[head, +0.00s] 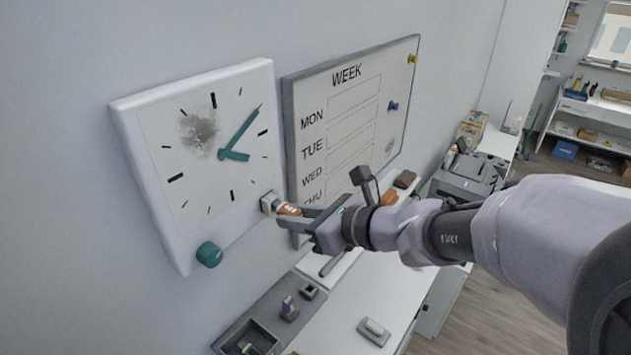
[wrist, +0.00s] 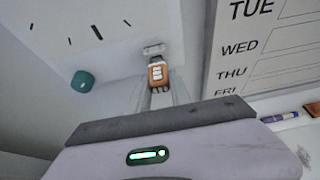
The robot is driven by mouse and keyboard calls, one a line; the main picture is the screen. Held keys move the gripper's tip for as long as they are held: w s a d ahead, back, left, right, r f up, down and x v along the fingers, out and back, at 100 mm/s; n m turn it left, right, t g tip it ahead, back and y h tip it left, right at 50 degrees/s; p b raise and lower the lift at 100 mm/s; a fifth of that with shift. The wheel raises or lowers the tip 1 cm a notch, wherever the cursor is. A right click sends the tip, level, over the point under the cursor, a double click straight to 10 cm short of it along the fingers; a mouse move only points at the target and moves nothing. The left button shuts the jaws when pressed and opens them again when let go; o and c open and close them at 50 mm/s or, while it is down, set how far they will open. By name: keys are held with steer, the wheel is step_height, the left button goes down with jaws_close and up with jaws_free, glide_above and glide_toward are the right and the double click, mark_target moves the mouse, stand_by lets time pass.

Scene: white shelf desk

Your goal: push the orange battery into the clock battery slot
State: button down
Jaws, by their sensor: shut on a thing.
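The white square clock (head: 215,165) hangs on the wall at left, with teal hands and a teal knob (head: 209,254) at its lower edge. The battery slot (head: 269,201) is a small grey housing at the clock's lower right corner; it also shows in the wrist view (wrist: 153,49). The orange battery (head: 289,210) is held between my gripper's (head: 291,217) fingertips, its far end at the slot. In the wrist view the battery (wrist: 157,73) lines up just below the slot opening. I cannot tell how far its end is inside.
A WEEK whiteboard (head: 350,115) with pins hangs right of the clock, close behind my gripper. Below is a white desk (head: 365,290) with a dark tray (head: 258,338) and small items. Open air lies in front of the clock.

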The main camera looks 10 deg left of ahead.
steer(key=shift+w+a, duration=0.35)
steer(key=shift+a, duration=0.2)
steer(key=c, duration=1.1)
jaws_free()
steer(key=v, duration=1.7)
steer(key=shift+d, duration=0.3)
